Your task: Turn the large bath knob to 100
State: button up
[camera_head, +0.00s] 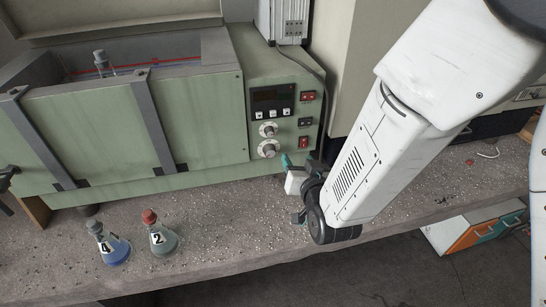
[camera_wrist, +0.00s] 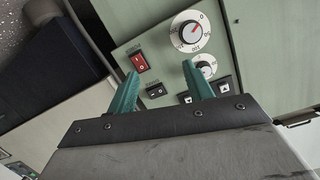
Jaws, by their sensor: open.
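The large bath knob (camera_head: 268,149) is the lower of two round white dials on the green bath's control panel.
Red rocker switches (camera_head: 303,141) are close to the right of the knobs. A dark display (camera_head: 272,98) with small buttons is above. Two flasks, one blue (camera_head: 115,252) and one with a red stopper (camera_head: 161,239), stand on the bench (camera_head: 220,225) at left.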

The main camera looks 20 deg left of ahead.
aim_at(271, 154)
jog(key=s+a+f+t+y, duration=0.2)
jog(key=s+a+f, duration=0.1)
jog(key=s+a, duration=0.1)
jog(key=shift+n, duration=0.4)
jog(key=x, duration=0.7)
jog(key=shift+w+r, duration=0.2)
jog(key=c, duration=1)
